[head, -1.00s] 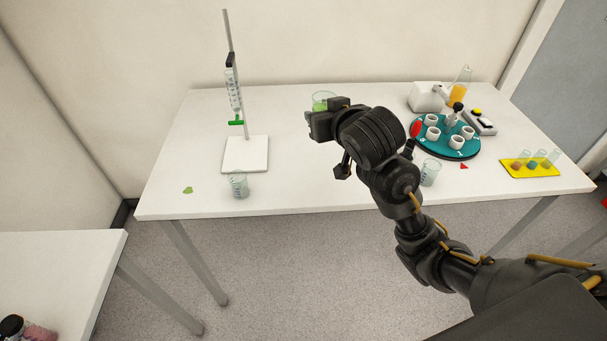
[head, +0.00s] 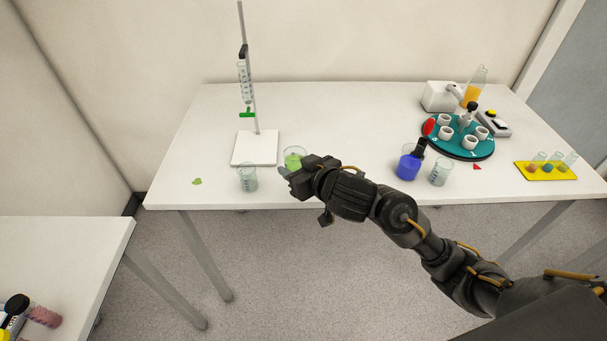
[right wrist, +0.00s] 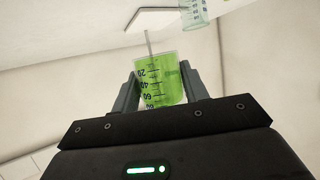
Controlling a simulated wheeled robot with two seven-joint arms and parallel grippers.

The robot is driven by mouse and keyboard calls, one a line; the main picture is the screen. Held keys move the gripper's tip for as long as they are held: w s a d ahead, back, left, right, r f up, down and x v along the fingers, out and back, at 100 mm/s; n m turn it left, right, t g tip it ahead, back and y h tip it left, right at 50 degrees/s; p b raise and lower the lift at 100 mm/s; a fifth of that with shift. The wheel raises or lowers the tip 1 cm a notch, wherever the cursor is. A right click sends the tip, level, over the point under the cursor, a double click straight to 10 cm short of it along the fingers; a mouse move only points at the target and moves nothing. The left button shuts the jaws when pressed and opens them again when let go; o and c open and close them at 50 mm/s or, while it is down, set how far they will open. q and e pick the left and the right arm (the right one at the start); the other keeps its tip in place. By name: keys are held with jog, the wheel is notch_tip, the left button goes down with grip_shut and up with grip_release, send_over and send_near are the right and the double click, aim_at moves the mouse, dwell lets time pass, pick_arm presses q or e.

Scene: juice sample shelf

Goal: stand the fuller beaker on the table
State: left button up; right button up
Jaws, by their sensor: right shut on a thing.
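My right gripper (head: 287,173) is shut on a beaker of green liquid (head: 294,156). In the right wrist view the same beaker (right wrist: 162,82) sits between the two fingers, and green fills much of what shows of it. It is over the table's front part, near the stand; I cannot tell whether its base touches the table (head: 330,105). A beaker of blue liquid (head: 408,167) stands right of my gripper. Clear-looking beakers stand at the left (head: 247,178) and right (head: 440,172). My left gripper is out of view.
A stand with a white base (head: 254,148) and burette (head: 244,82) rises behind the left beaker. A green scrap (head: 197,181) lies at the left. A teal carousel (head: 450,142), a flask of orange liquid (head: 475,88) and a yellow rack (head: 546,172) fill the right side.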

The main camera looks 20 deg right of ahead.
jog(key=w+d+f, duration=0.1)
jog(key=w+f, duration=0.1)
jog(key=w+d+f+b, duration=0.1)
jog(key=w+f, duration=0.1)
jog(key=w+d+f, duration=0.1)
jog(key=w+f, duration=0.1)
jog(key=shift+w+d+f+b, duration=0.2)
jog(key=shift+w+f+b, duration=0.05)
jog(key=shift+w+b, duration=0.1)
jog(key=shift+w+d+f, duration=0.2)
jog(key=shift+w+f, duration=0.1)
jog(key=shift+w+d+f, duration=0.1)
jog(key=shift+w+f, duration=0.1)
jog(key=shift+f, duration=1.6)
jog(key=shift+f, duration=0.1)
jog(key=o, duration=1)
jog(key=shift+o, duration=0.2)
jog(key=shift+r, duration=0.2)
jog(key=v, duration=1.2)
jog(key=shift+p, duration=0.35)
